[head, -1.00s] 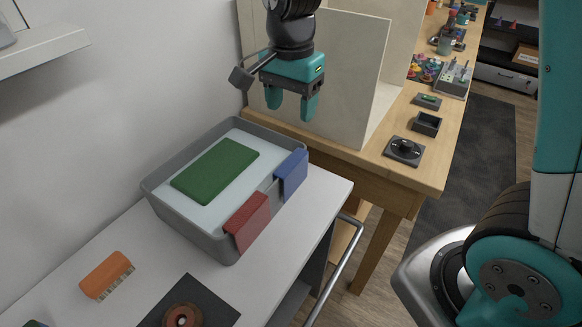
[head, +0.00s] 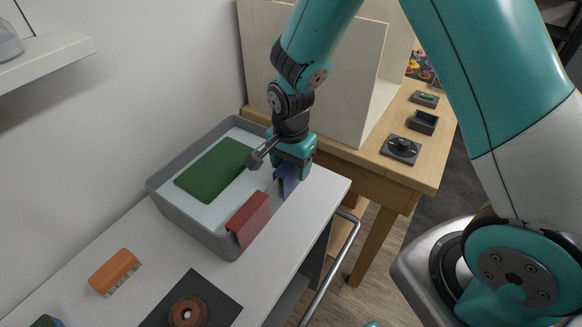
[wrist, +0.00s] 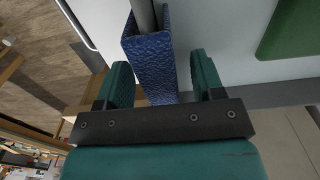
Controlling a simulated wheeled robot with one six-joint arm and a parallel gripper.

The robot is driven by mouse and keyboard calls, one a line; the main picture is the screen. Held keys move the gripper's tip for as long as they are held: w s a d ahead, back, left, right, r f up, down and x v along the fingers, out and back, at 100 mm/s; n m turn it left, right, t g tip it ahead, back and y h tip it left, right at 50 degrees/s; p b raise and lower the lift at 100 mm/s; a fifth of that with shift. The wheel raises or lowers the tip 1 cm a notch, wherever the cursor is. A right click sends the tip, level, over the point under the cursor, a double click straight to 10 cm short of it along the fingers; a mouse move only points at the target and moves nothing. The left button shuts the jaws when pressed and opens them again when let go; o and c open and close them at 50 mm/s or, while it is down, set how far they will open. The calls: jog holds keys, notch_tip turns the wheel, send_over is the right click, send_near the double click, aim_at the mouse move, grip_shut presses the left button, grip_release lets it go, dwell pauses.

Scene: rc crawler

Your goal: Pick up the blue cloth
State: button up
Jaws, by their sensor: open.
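The blue cloth (head: 288,180) hangs folded over the right rim of the grey tray (head: 222,244), near its far corner. My gripper (head: 291,171) is at the cloth and hides much of it in the head view. In the wrist view the blue cloth (wrist: 154,66) lies between the two open fingers of my gripper (wrist: 160,80), with a visible space on each side. Whether a finger touches it lower down I cannot tell.
A red cloth (head: 248,218) hangs on the same rim, nearer. A green pad (head: 213,170) lies in the tray. A wooden table (head: 372,163) with a pale upright panel (head: 340,80) stands just beyond. An orange brush (head: 114,270) lies on the white top.

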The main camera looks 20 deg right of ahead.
jog(key=shift+f, duration=0.65)
jog(key=c, duration=1)
jog(key=shift+r, duration=0.15)
